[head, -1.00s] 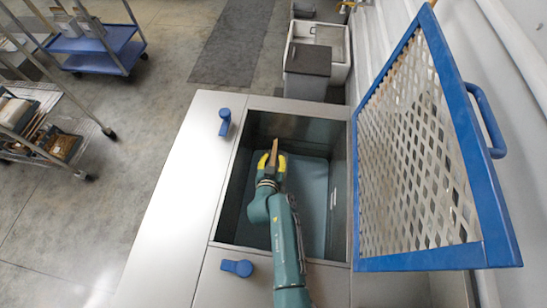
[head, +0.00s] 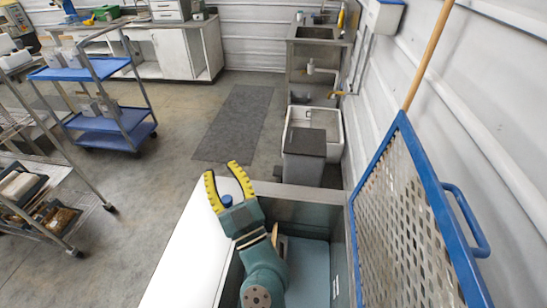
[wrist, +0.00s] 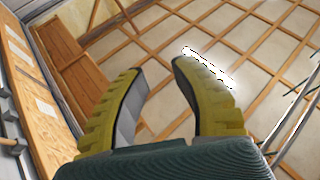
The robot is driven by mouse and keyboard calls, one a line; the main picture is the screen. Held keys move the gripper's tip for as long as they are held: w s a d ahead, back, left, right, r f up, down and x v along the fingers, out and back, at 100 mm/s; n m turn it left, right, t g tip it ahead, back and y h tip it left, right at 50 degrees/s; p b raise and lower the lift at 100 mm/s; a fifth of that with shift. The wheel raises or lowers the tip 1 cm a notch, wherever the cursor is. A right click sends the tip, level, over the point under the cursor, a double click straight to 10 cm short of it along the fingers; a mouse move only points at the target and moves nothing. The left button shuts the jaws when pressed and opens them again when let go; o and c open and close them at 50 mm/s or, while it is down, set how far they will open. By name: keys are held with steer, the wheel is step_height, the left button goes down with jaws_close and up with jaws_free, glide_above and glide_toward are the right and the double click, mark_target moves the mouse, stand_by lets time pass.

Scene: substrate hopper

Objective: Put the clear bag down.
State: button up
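My gripper (head: 222,172) is raised above the far left rim of the open hopper (head: 300,193). The wrist view shows the same open, empty fingers (wrist: 158,68) against the ceiling. I cannot make out a clear bag for certain in any view. A thin brown piece (head: 275,234) stands up inside the hopper, just behind my wrist. My arm hides part of the hopper's inside.
The hopper's blue-framed mesh lid (head: 405,225) stands open on the right. A blue cart (head: 110,125) and a shelf rack (head: 45,215) stand left. A dark-topped bin (head: 305,143) stands beyond the hopper. The floor between is clear.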

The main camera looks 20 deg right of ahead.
steer(key=s+a+r+n+g+y, duration=0.25)
steer(key=s+r, duration=0.35)
steer(key=r, duration=0.5)
steer(key=s+d+r+m+t+h, duration=0.2)
steer(key=s+d+r+m+h, duration=0.5)
steer(key=s+d+h, duration=0.2)
steer(key=shift+s, duration=1.1)
steer(key=shift+r, duration=0.1)
step_height(320, 180, up, 32)
steer(key=p, duration=3.2)
steer(key=shift+r+m, duration=0.1)
steer(key=shift+m, duration=0.25)
